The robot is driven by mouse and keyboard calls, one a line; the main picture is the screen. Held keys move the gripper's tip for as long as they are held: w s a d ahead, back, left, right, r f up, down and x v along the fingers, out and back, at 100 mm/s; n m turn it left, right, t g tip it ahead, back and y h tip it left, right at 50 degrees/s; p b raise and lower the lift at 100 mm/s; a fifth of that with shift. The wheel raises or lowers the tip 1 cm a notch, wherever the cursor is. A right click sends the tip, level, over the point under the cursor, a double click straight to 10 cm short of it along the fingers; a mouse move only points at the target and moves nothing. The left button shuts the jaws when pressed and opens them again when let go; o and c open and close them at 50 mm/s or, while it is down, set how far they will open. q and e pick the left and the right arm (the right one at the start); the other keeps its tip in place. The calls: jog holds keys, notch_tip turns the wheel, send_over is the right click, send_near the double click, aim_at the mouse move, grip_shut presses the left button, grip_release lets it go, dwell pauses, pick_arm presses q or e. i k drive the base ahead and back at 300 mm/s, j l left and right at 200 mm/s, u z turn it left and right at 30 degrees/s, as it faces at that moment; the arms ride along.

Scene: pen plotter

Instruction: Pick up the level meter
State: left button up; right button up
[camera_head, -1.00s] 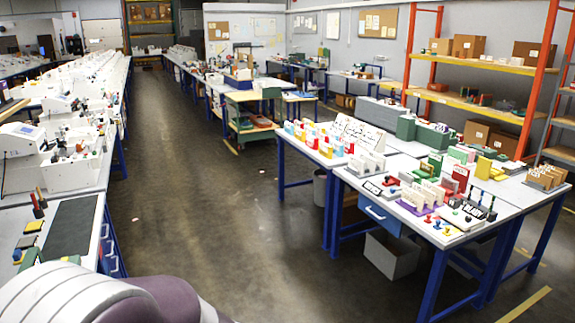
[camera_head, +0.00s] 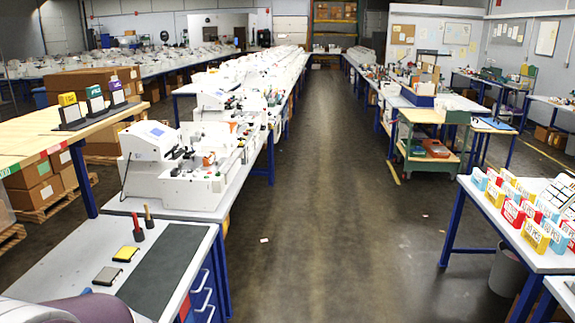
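I cannot make out a level meter for certain in this view. On the near left bench (camera_head: 60,280) are a small yellow-topped block (camera_head: 126,253), a small grey block (camera_head: 107,275) and two upright handled tools, one red (camera_head: 137,228) and one olive (camera_head: 148,216). A dark mat (camera_head: 160,265) lies to their right. Behind stands a white machine (camera_head: 150,165) with a small screen. Neither of my grippers is in view; only a white and purple part of my own arm shows at the bottom left.
A clear aisle (camera_head: 320,220) runs down the middle. A long bench row with white machines (camera_head: 225,105) lines its left. A green cart (camera_head: 430,150) and a table with coloured cards (camera_head: 515,240) stand right. A wooden shelf (camera_head: 50,135) with cartons below it is far left.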

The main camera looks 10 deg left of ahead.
aim_at(210, 158)
jog(key=i, duration=3.15)
